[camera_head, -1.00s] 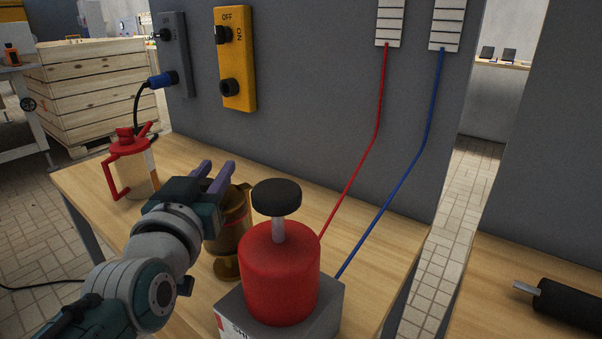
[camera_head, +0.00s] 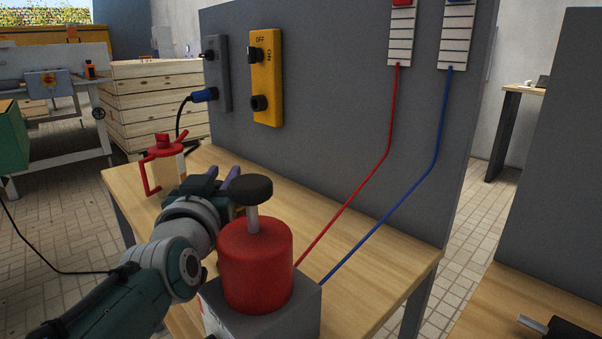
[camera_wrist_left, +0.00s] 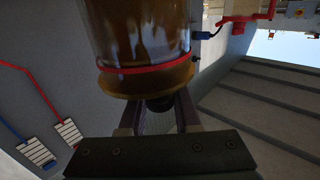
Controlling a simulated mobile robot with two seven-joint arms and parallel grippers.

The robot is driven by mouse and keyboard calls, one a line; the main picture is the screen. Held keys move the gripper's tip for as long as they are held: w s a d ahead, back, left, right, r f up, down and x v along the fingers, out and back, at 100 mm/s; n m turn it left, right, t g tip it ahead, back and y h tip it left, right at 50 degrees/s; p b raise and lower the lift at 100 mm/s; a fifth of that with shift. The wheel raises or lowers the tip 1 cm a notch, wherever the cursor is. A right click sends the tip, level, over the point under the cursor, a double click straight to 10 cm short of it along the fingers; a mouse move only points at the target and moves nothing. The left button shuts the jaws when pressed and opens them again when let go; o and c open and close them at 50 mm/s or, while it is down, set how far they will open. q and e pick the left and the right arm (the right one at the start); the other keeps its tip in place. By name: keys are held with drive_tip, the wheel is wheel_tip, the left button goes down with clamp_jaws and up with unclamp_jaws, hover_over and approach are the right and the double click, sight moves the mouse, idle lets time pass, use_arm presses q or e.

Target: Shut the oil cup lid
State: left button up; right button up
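The oil cup shows in the left wrist view as an amber glass body (camera_wrist_left: 135,35) with a red ring and a gold-brown flange (camera_wrist_left: 150,80). A dark round part (camera_wrist_left: 160,103) sits beyond the flange. My left gripper (camera_wrist_left: 158,112) has its two fingers apart at that end of the cup, with the dark part between or just behind them; contact cannot be told. In the head view my left gripper (camera_head: 225,179) is partly behind a black knob, and the cup is almost wholly hidden. Whether the lid is open cannot be told. My right gripper is out of view.
A red cylinder (camera_head: 255,270) with a black knob (camera_head: 246,189) stands on a grey box close to my left arm. A red-lidded oil can (camera_head: 165,150) stands behind on the wooden table (camera_head: 365,260). A grey panel (camera_head: 340,110) with switches and cables closes the back.

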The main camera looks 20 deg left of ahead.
use_arm(q)
drive_tip(key=o, duration=0.5)
drive_tip(key=shift+c, duration=0.2)
drive_tip(key=shift+r, duration=0.15)
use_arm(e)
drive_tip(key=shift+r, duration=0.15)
use_arm(q)
wheel_tip(320, 180, up, 20)
drive_tip(key=p, duration=1.9)
drive_tip(key=shift+f+p, duration=0.2)
drive_tip(key=shift+p, duration=0.1)
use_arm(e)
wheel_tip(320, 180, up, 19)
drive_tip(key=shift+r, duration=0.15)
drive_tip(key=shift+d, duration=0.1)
use_arm(q)
drive_tip(key=shift+s, duration=0.1)
